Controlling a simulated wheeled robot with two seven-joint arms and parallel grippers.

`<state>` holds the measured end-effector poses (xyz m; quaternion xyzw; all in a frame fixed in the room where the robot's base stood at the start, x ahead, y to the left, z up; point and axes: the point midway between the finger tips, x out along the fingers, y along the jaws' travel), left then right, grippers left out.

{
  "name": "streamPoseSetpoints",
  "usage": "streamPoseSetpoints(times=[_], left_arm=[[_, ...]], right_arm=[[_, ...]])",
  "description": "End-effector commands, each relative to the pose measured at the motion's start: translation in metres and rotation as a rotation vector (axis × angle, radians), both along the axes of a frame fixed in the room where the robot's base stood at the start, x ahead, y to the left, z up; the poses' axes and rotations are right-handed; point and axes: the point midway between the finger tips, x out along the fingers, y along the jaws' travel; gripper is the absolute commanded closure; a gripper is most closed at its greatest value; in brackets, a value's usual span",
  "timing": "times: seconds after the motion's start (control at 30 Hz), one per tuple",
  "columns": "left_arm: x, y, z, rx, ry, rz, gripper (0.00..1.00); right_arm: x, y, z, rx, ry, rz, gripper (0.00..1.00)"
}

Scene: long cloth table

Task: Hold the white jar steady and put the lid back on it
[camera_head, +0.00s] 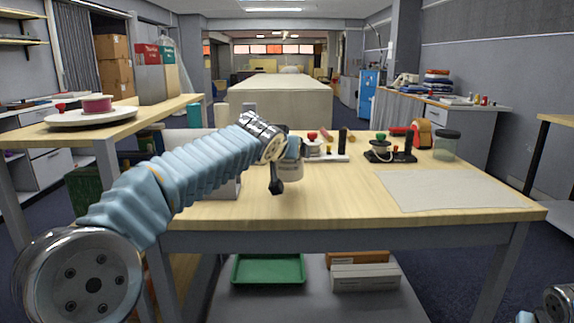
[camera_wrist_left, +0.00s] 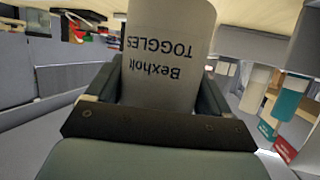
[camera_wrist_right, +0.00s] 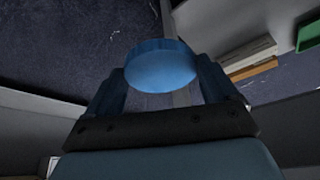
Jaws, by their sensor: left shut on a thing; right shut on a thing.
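The white jar (camera_wrist_left: 165,60) fills the upper middle of the left wrist view, with dark "Bexholt TOGGLES" lettering upside down there. My left gripper (camera_wrist_left: 155,95) is shut around its sides. In the head view, the jar (camera_head: 292,171) shows partly behind my left gripper (camera_head: 277,180) near the table's front left; its mouth is hidden. A blue round lid (camera_wrist_right: 161,68) is between the fingers of my right gripper (camera_wrist_right: 161,82), which is shut on it. The right wrist view shows this lid over dark floor, away from the jar. My right gripper is outside the head view.
A pale mat (camera_head: 450,188) covers the table's right front. A clear jar with a dark lid (camera_head: 447,145) stands behind it. Small stands with knobs and pegs (camera_head: 390,150) line the table's back. A green tray (camera_head: 268,268) and boxes (camera_head: 365,276) lie on the lower shelf.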

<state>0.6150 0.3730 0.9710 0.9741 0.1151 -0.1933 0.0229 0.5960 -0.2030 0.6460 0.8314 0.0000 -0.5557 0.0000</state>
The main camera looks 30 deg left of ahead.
Motion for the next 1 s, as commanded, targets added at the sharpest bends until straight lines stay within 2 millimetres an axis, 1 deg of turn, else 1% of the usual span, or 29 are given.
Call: streamPoseSetpoints(times=[0.23, 0.33, 0.4, 0.53, 0.8, 0.93, 0.97, 1.0], left_arm=[[0.001, 0.001, -0.002, 0.0, 0.001, 0.001, 0.74], [0.006, 0.007, -0.013, 0.0, 0.003, 0.001, 0.74], [0.005, 0.006, -0.026, -0.001, 0.003, -0.001, 0.74], [0.005, 0.006, -0.039, 0.0, 0.001, 0.0, 0.74], [0.005, 0.006, -0.04, -0.001, 0.0, -0.001, 0.74], [0.005, 0.006, -0.044, -0.001, 0.0, 0.0, 0.74], [0.005, 0.006, -0.043, -0.001, 0.0, 0.0, 0.18], [0.005, 0.006, -0.042, -0.001, 0.0, 0.0, 0.11]], right_arm=[[0.0, 0.0, 0.0, 0.0, 0.0, 0.0, 0.42], [0.0, 0.0, 0.001, 0.0, 0.0, 0.0, 0.42], [0.0, 0.0, -0.002, 0.0, 0.0, 0.0, 0.42], [0.0, 0.0, -0.003, 0.0, 0.0, 0.0, 0.42], [0.0, 0.0, -0.003, 0.0, 0.0, 0.0, 0.42], [0.0, 0.0, -0.007, 0.0, 0.0, 0.0, 0.42], [0.0, 0.0, -0.007, 0.0, 0.0, 0.0, 0.42], [0.0, 0.0, -0.005, 0.0, 0.0, 0.0, 0.42]])
